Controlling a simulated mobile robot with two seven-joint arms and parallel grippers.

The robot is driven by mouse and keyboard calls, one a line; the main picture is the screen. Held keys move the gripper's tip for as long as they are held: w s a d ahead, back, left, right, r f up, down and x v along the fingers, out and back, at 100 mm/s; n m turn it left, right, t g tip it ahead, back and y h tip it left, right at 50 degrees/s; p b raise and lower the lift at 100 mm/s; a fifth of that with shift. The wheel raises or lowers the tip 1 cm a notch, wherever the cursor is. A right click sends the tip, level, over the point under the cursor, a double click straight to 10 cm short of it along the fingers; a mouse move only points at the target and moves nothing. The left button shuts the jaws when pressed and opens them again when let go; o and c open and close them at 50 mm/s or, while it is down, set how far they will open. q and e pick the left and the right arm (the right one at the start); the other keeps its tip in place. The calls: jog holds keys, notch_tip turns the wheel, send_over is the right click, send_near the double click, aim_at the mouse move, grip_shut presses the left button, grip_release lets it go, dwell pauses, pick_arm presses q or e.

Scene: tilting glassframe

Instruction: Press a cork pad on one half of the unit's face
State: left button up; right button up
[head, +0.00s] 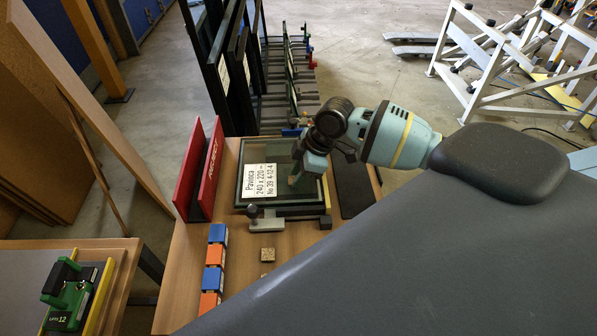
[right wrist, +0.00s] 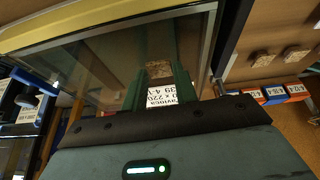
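The glass unit (head: 283,187) lies flat on the wooden table, dark-framed, with a white label (head: 259,180) on the left half of its face. My right gripper (head: 295,172) points down over the right half of the face. In the right wrist view, its green fingers (right wrist: 159,78) are shut on a small cork pad (right wrist: 158,69); the pad also shows at the fingertips in the head view (head: 293,180). The pad is at or very close to the glass; I cannot tell whether it touches. My left gripper is not in view.
Loose cork pads (head: 267,254) lie on the table in front of the unit, beside a row of blue and orange blocks (head: 214,262). A red rack (head: 205,168) stands left of the unit. A grey clamp-like piece (head: 266,221) sits at its front edge.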

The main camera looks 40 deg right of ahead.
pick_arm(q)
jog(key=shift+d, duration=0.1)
pick_arm(e)
jog(key=o, duration=0.4)
jog(key=v, duration=0.6)
jog(key=shift+d+r, duration=0.1)
jog(key=shift+r, duration=0.25)
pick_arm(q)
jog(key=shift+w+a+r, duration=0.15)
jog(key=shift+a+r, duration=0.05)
pick_arm(e)
jog(key=shift+s+d+r, duration=0.15)
jog(key=shift+s+r, duration=0.05)
jog(key=shift+r, duration=0.35)
jog(key=shift+c, duration=0.4)
